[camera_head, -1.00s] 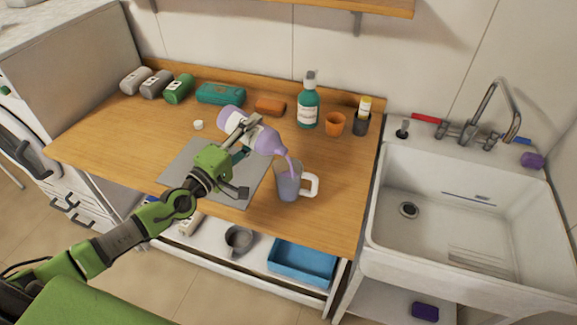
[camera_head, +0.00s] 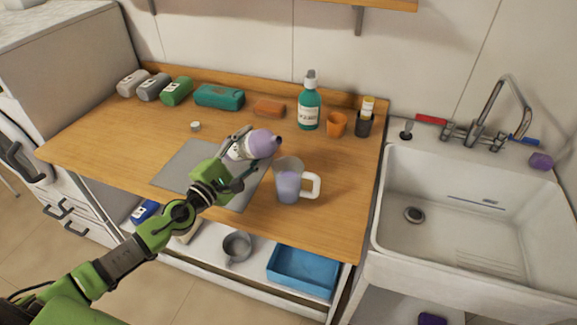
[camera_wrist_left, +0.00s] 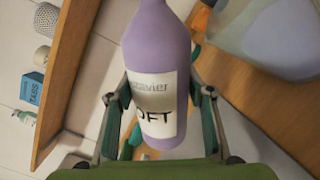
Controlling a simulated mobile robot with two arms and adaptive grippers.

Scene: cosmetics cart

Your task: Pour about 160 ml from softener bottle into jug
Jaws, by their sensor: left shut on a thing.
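The lilac softener bottle (camera_head: 262,144) is held by my left gripper (camera_head: 236,158) above the grey mat, tilted with its dark mouth to the right, near the jug. In the left wrist view the bottle (camera_wrist_left: 157,50) with its white label sits between the fingers of my left gripper (camera_wrist_left: 160,110). The clear jug (camera_head: 288,184) with a white handle stands on the counter below and right of the bottle's mouth. It holds lilac liquid, and no stream shows between bottle and jug. The jug (camera_wrist_left: 280,40) also shows in the wrist view. My right gripper is not seen.
A grey mat (camera_head: 178,169) lies under the arm, and a white cap (camera_head: 195,126) lies behind it. A sink (camera_head: 462,235) is to the right.

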